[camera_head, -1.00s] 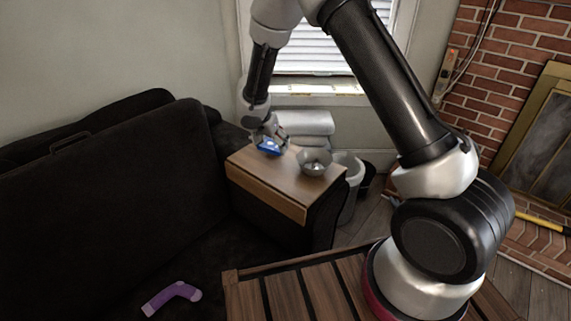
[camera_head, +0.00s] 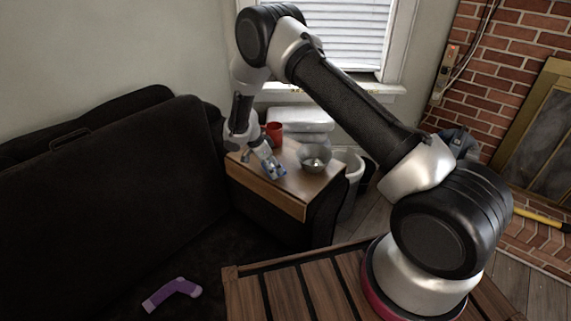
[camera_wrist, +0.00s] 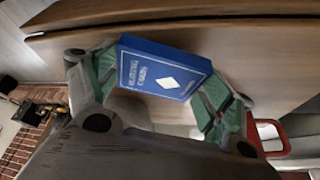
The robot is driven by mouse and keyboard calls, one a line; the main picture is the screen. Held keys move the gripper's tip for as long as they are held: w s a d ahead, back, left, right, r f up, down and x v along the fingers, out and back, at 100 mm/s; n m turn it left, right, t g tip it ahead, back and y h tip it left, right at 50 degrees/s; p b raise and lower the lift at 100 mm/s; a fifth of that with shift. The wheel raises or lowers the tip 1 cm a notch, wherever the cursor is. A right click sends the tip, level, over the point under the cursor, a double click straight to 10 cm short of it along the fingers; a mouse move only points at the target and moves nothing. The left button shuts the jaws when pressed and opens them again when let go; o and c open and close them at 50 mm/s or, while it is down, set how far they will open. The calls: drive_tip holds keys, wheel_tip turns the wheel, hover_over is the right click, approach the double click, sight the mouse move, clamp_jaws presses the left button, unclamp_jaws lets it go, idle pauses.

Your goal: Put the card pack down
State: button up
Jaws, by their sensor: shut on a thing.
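The card pack (camera_head: 273,169) is a blue box with white lettering and a white diamond; its printed face shows in the wrist view (camera_wrist: 160,70). My gripper (camera_head: 264,159) is shut on it, with a green-padded finger at each end of the pack in the wrist view (camera_wrist: 157,84). The pack is tilted over the front left part of the wooden side table (camera_head: 268,193). I cannot tell whether it touches the tabletop (camera_wrist: 250,50).
A red mug (camera_head: 273,131) stands behind the pack, and a metal bowl (camera_head: 314,157) stands to its right. The tabletop's front right part is clear. A dark sofa (camera_head: 110,190) is at the left; a purple thing (camera_head: 172,292) lies on its seat.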

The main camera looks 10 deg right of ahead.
sight(289, 169)
drive_tip(key=d, duration=0.2)
drive_tip(key=shift+w+d, duration=0.35)
drive_tip(key=d, duration=0.4)
drive_tip(key=shift+w, duration=0.4)
drive_tip(key=shift+a+f, duration=0.2)
drive_tip(key=shift+f, duration=0.55)
drive_tip(key=o, duration=1)
drive_tip(key=shift+f, duration=0.15)
drive_tip(key=shift+c, duration=0.2)
